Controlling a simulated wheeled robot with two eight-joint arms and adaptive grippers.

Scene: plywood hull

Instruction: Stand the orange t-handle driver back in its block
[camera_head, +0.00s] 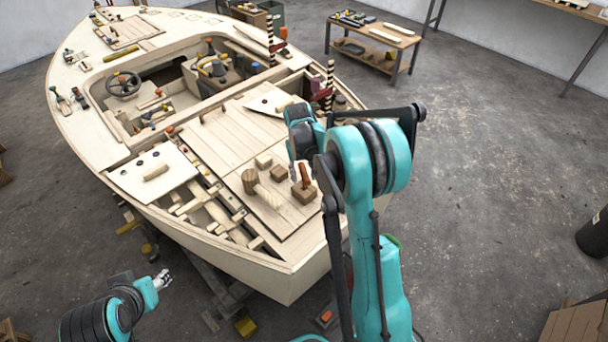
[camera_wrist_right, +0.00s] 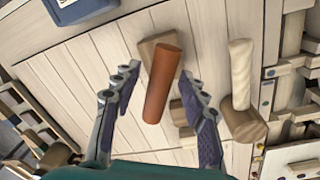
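The orange t-handle driver (camera_head: 304,174) is at its brown wooden block (camera_head: 304,194) on the boat's front deck. In the right wrist view, its orange-brown handle (camera_wrist_right: 162,88) lies across the view over the block (camera_wrist_right: 150,51). Its shaft is hidden, so I cannot tell how it sits in the block. My right gripper (camera_wrist_right: 160,98) is open, with one finger on each side of the handle and a visible gap to both. In the head view, my right arm partly covers that gripper. My left gripper (camera_head: 163,280) is low at the left, away from the boat; its finger opening is unclear.
A wooden mallet (camera_head: 250,182) lies close to the left of the driver block, also in the right wrist view (camera_wrist_right: 246,125). Small wooden blocks (camera_head: 264,161) (camera_head: 279,173) stand near it. Open framing slots (camera_head: 205,206) lie further left. The planked deck behind (camera_head: 232,138) is mostly clear.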

